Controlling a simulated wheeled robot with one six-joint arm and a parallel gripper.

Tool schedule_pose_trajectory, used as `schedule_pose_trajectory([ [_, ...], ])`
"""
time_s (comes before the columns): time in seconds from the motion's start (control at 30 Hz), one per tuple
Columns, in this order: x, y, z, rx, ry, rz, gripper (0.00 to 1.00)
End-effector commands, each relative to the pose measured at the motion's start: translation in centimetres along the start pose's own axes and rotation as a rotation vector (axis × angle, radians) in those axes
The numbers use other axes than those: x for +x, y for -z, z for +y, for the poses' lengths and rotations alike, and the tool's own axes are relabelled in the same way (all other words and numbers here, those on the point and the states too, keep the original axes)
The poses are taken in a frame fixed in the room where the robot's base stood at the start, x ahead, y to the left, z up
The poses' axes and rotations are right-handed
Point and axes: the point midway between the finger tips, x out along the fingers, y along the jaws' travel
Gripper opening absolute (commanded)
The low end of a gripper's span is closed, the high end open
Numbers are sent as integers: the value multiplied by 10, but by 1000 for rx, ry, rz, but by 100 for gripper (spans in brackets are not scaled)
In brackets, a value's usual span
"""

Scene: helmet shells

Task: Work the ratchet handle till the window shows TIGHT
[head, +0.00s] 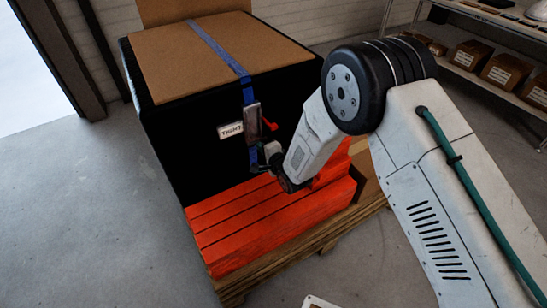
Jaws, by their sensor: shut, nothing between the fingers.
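A blue strap (216,48) runs over the top of a large black crate and down its front. A dark grey ratchet (252,117) sits on the strap at the crate's front face. Its red handle (270,125) sticks out to the right. A small white window (230,131) left of the ratchet carries dark letters that seem to read TIGHT, though they are tiny. My gripper (263,166) is just below the ratchet, close to the lower strap. It is shut and empty. My wrist partly hides it, and I cannot tell whether it touches the strap.
The black crate (175,135) with a brown top stands on a wooden pallet (240,285). Orange-red slats (250,225) lie along its front, under my wrist. Shelves with brown boxes (468,55) stand at the right rear. Grey floor (100,220) is clear at left.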

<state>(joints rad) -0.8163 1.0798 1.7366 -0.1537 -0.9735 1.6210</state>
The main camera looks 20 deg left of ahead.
Motion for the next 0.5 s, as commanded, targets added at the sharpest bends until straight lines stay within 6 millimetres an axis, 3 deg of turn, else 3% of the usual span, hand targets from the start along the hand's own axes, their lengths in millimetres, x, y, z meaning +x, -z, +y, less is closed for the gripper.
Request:
schedule_pose_trajectory([
  [0.5,-104,0,9,0,-5,-4,0],
])
